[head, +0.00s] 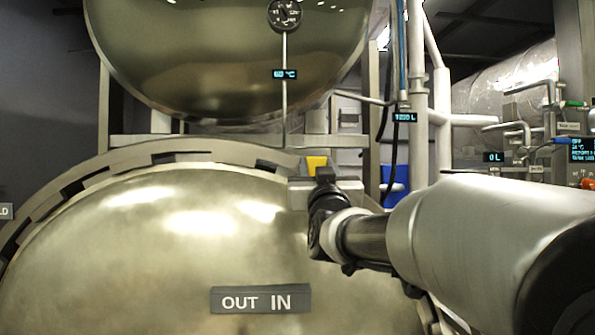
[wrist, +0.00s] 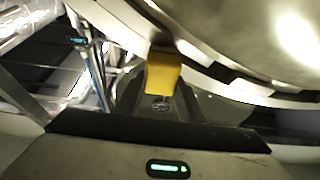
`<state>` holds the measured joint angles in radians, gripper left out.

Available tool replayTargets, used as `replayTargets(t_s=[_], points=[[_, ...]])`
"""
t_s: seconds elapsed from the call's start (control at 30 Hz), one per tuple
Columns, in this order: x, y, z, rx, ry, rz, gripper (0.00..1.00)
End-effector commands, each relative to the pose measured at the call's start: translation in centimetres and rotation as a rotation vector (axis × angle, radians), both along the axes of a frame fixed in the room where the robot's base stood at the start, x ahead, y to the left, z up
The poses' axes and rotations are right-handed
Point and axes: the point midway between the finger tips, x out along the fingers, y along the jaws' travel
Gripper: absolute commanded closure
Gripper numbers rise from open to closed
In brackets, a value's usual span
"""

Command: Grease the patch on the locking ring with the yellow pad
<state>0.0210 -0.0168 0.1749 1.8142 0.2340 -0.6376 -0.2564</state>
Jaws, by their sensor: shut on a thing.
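The yellow pad (head: 317,164) shows at the top right of the big round door in the head view. It also shows in the middle of the wrist view (wrist: 163,77). My gripper (head: 324,176) is shut on the pad. The locking ring (head: 98,172) is the notched grey band curving around the door's top. In the wrist view the ring (wrist: 222,78) runs across the upper right, and the pad's far end is close to its edge. I cannot tell whether they touch. The patch cannot be made out; the pad and gripper may hide it.
The domed door (head: 170,245) fills the lower left, with an "OUT IN" plate (head: 260,300). A grey block (head: 300,190) sits beside my gripper. A large tank (head: 220,60) hangs above. Pipes (head: 417,90) stand to the right.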

Motion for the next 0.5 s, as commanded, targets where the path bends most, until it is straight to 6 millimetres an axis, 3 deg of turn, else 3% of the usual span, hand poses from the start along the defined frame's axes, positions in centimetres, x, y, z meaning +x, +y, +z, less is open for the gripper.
replayTargets(t_s=[0.5], points=[[0.2,2.8,1.5,0.001,0.001,0.003,0.82]])
